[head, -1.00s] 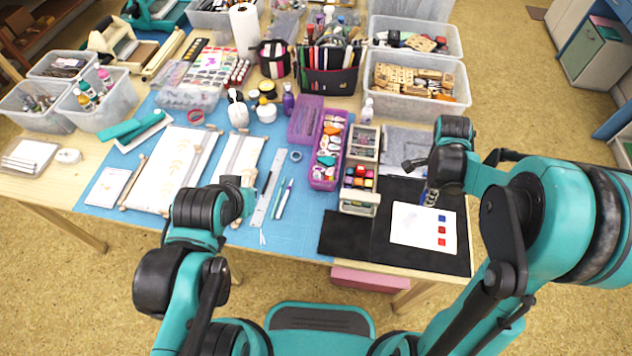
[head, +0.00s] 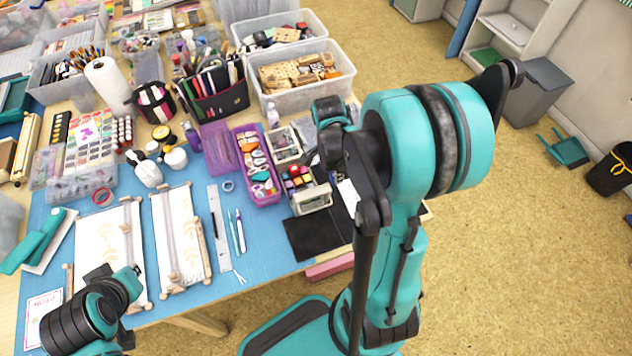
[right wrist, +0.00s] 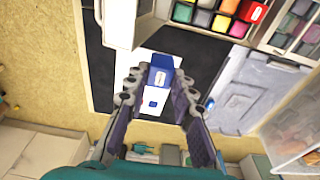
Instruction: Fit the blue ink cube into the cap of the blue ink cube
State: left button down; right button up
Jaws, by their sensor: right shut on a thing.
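In the right wrist view my right gripper (right wrist: 157,86) is shut on the blue ink cube (right wrist: 161,72), a blue block with a white label, held between its fingertips above a white sheet. A small blue piece (right wrist: 209,103) shows right of the fingers by the grey felt; I cannot tell whether it is the cap.
The box of coloured ink cubes (head: 299,180) stands by the black mat (head: 315,237); its coloured cubes also show in the right wrist view (right wrist: 215,16). A purple tray (head: 258,172) is left of it. A wooden-stamp bin (head: 302,88) stands behind. A ruler and pens lie left.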

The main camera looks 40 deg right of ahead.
jog(key=w+a+f+b, duration=0.1)
jog(key=w+a+f, duration=0.1)
jog(key=w+a+f+b, duration=0.1)
jog(key=w+a+f, duration=0.1)
jog(key=w+a, duration=0.1)
jog(key=w+a+f+b, duration=0.1)
jog(key=w+a+f, duration=0.1)
jog(key=w+f, duration=0.1)
jog(key=shift+w+a+b, duration=0.15)
jog(key=shift+a+b, duration=0.05)
jog(key=shift+b, duration=0.15)
notch_tip(320, 180, down, 2)
jog(key=shift+d+f+b, duration=0.1)
jog(key=shift+f+b, duration=0.15)
jog(key=shift+b, duration=0.35)
jog(key=shift+f, duration=0.3)
jog(key=shift+f, duration=0.1)
jog(key=shift+f+b, duration=0.15)
jog(key=shift+b, duration=0.2)
jog(key=o, duration=1)
